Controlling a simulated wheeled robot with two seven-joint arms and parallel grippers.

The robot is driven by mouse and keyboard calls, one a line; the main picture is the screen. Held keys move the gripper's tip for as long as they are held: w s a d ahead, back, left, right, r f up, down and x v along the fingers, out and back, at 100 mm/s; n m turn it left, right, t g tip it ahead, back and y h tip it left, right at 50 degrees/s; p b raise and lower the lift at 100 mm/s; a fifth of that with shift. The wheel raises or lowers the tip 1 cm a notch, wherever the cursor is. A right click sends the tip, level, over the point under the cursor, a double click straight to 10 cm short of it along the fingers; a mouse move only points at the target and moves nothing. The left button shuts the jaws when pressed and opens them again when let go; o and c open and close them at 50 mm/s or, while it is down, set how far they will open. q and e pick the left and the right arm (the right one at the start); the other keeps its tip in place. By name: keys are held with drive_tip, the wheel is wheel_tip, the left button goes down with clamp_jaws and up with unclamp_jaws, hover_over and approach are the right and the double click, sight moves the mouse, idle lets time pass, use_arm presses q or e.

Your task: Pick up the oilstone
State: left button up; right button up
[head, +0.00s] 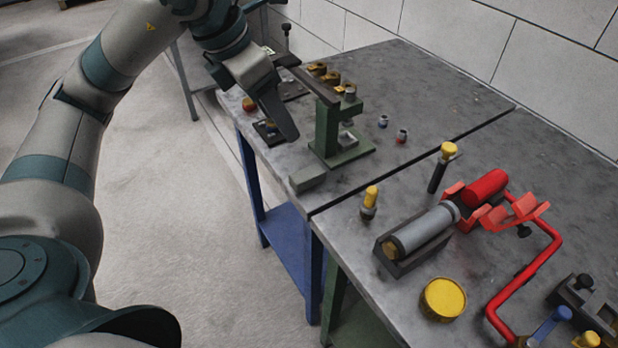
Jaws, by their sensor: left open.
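A small grey rectangular block (307,178), which looks like the oilstone, lies flat at the front edge of the far table, just in front of the green stand's foot. My left gripper (306,114) is open above the far table, beside the green stand, up and to the left of the block. It is apart from the block, and nothing shows between its fingers. One finger reaches down over the table's left part. My right gripper is not in view.
The green stand (328,132), with several brass parts on top, stands close behind the block. Two small fittings (402,136) lie right of it. On the near table are a yellow-capped tool (369,203), a grey cylinder (425,230), a yellow tin (443,299) and a red pipe (530,277).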

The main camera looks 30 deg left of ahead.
use_arm(q)
drive_tip(key=p, duration=0.1)
hover_over(302, 177)
wheel_tip(302, 177, down, 10)
drive_tip(key=shift+s+a+f, duration=0.15)
drive_tip(key=shift+f, duration=0.05)
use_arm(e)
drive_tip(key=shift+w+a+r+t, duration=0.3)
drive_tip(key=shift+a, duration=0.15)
use_arm(q)
drive_tip(key=shift+f, duration=0.45)
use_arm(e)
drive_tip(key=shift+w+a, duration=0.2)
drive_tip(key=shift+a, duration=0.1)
use_arm(q)
drive_tip(key=shift+w, duration=0.2)
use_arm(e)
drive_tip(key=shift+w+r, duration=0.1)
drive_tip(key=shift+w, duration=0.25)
use_arm(q)
drive_tip(key=shift+f, duration=0.15)
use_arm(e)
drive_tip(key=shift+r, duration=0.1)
